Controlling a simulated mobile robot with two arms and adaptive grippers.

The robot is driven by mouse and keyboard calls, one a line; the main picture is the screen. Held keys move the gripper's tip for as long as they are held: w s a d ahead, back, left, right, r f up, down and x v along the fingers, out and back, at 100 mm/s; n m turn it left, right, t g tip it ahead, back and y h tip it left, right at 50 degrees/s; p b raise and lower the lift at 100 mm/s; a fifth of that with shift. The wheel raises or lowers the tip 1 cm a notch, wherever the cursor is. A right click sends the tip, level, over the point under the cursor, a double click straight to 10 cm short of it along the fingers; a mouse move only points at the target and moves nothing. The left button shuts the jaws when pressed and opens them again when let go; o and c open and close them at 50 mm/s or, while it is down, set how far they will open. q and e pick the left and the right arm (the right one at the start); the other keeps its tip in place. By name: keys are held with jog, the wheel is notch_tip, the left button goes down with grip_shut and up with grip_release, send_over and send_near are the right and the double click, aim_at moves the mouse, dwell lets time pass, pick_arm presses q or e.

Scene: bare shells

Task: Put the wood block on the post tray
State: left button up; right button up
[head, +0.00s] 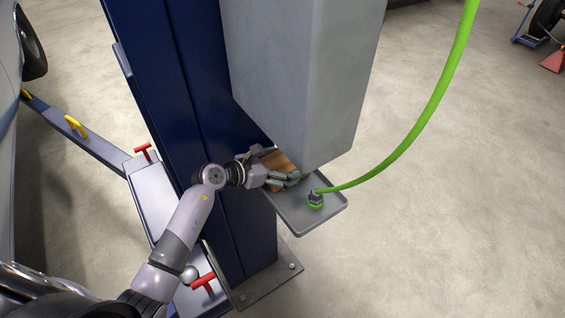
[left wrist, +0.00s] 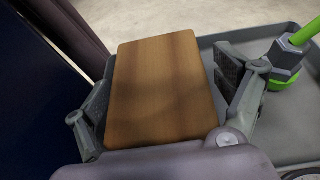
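The wood block (left wrist: 160,85) is a flat brown piece that lies between the fingers of my left gripper (left wrist: 165,95) in the left wrist view. A narrow gap shows between the block and the right-hand finger, so the gripper looks open around it. In the head view the block (head: 285,161) shows partly, below the grey box, with my left gripper (head: 279,166) at it. The grey post tray (head: 328,207) is under and beside it; the block appears to rest at its back part, though its underside is hidden. My right gripper is not seen.
A green hose (head: 432,105) ends in a fitting (head: 315,199) on the tray, close to the right-hand finger. A grey box (head: 305,80) hangs above the tray on the dark blue post (head: 180,80). Open floor lies to the right.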

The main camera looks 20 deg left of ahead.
pick_arm(q)
jog(key=shift+o, duration=0.7)
jog(key=shift+r, duration=0.25)
jog(key=b+v, duration=0.2)
jog(key=v, duration=1)
jog(key=shift+f, duration=0.1)
